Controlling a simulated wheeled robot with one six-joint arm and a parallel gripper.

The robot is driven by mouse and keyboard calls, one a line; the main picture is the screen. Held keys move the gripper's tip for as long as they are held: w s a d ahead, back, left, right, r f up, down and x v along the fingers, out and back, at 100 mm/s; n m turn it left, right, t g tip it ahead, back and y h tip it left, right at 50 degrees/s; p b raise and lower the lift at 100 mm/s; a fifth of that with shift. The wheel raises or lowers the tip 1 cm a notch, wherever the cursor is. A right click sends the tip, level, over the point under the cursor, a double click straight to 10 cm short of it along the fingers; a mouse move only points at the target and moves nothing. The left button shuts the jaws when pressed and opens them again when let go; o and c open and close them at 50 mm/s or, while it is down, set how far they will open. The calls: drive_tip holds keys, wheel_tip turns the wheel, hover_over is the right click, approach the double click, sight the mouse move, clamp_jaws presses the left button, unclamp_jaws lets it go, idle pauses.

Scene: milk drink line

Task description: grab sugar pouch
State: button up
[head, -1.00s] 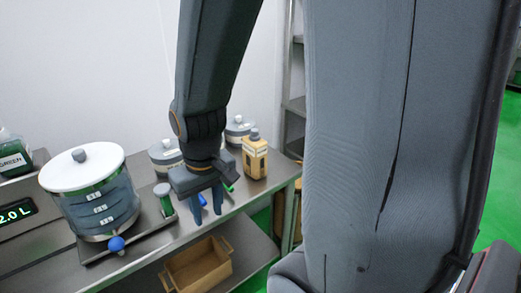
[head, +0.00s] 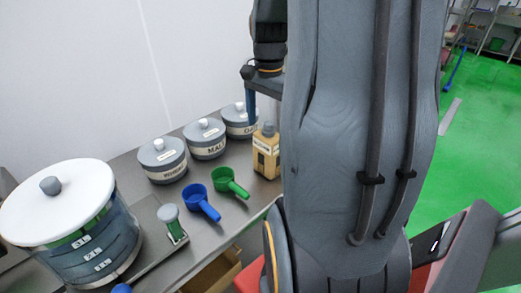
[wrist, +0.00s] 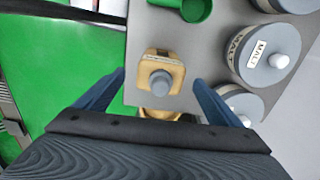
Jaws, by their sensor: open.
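The sugar pouch appears to be the tan, boxy container (head: 266,157) with a grey cap, upright at the table's right edge in the head view; its label is too small to read. In the wrist view I see the pouch (wrist: 150,74) from above, its cap facing me, lying between the two blue fingers in the picture. My gripper (wrist: 160,80) is open and empty. In the head view my gripper (head: 262,108) hangs above and behind the pouch, partly hidden by my arm; one blue finger shows clearly.
Three lidded grey jars stand behind, the middle one the malt jar (head: 205,139). A blue scoop (head: 201,200) and a green scoop (head: 229,182) lie in front of them. A large white-lidded tank (head: 72,225) stands left. A tan bin (head: 214,272) sits below the table.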

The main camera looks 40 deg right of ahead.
sight(268, 147)
drive_tip(key=shift+w+d+f+b, duration=0.2)
drive_tip(key=shift+d+f+b, duration=0.15)
drive_tip(key=shift+f, duration=0.25)
drive_tip(key=shift+a+f+p, duration=0.1)
drive_tip(key=shift+f+p, duration=0.95)
drive_tip(key=shift+f, duration=2.7)
drive_tip(key=c, duration=1.6)
